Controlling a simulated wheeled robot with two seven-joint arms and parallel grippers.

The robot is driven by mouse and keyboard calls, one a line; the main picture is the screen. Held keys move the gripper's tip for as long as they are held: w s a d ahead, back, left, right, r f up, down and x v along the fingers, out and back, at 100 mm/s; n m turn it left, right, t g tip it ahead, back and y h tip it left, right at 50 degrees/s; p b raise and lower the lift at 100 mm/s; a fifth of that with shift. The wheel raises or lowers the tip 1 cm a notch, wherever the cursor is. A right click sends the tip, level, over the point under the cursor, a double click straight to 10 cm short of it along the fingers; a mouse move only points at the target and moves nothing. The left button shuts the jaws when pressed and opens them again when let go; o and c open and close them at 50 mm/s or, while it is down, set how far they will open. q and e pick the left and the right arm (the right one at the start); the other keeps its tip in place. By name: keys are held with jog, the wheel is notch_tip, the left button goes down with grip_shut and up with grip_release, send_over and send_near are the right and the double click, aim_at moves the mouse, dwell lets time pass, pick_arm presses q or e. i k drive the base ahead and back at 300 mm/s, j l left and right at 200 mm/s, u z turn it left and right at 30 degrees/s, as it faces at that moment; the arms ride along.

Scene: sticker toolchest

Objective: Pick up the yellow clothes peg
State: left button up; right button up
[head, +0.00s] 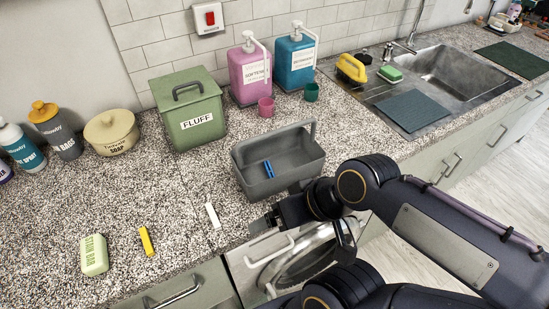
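The yellow clothes peg (146,240) lies on the speckled countertop at the front left, between the pale green soap bar (94,255) and a white peg (212,215). It is apart from both. My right gripper (262,224) is over the counter's front edge, to the right of the white peg and well away from the yellow one. Its fingertips are small and dark here, and I cannot tell whether they are apart. Nothing is seen held in it. My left gripper is not in view.
A grey caddy (301,183) holding a blue peg (268,169) stands just behind my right gripper. A green FLUFF box (189,111), a SOAP tin (111,132) and bottles stand along the back. The counter around the yellow peg is clear. A washing machine (283,262) is below the edge.

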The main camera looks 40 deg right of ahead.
aim_at(145, 236)
jog(key=j+z, duration=0.2)
jog(key=j, duration=0.4)
jog(key=j+z, duration=0.25)
jog(key=j, duration=0.3)
jog(key=j+z, duration=0.2)
jog(key=j, duration=0.4)
jog(key=k+j+z, duration=0.2)
jog(key=j, duration=0.35)
jog(key=i, duration=0.05)
